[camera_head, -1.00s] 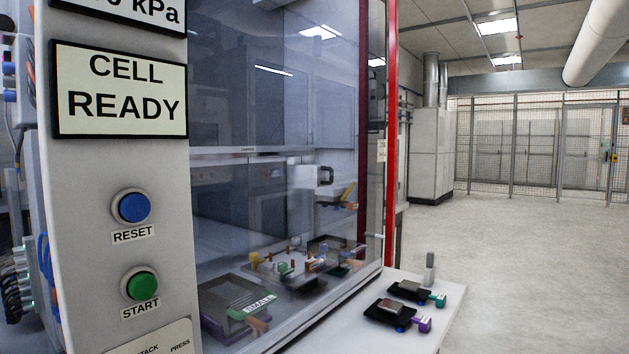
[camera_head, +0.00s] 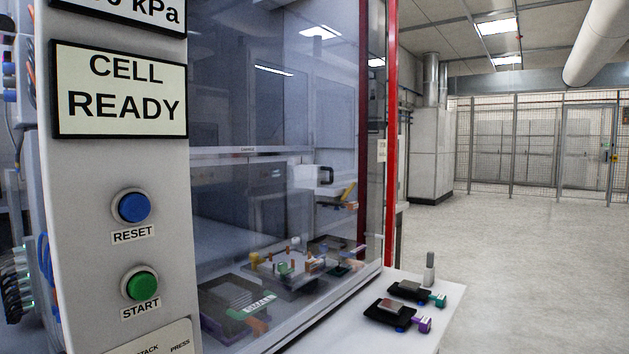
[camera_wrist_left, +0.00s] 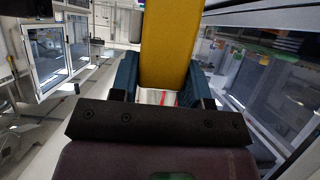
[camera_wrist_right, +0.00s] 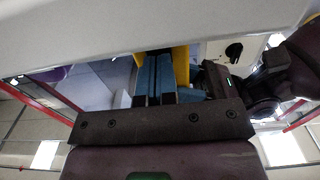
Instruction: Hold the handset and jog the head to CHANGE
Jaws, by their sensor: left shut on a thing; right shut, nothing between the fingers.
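The yellow handset (camera_wrist_left: 165,40) stands between the blue fingers of my left gripper (camera_wrist_left: 166,88), which is shut on it. Its far end runs out of the top of the left wrist view. My right gripper (camera_wrist_right: 155,78) is shut and empty, its blue fingers together. A yellow part (camera_wrist_right: 181,65) shows just behind and beside those fingers. Neither gripper shows clearly in the head view. Behind the clear panel, a pale block (camera_head: 303,176) with a dark part at its right may be the head; no CHANGE mark is readable.
The front post carries a "CELL READY" sign (camera_head: 120,92), a blue RESET button (camera_head: 132,207) and a green START button (camera_head: 141,285). Black fixtures (camera_head: 390,312) lie on a white shelf (camera_head: 437,318) at right. Open floor (camera_head: 520,240) lies beyond, up to a mesh fence.

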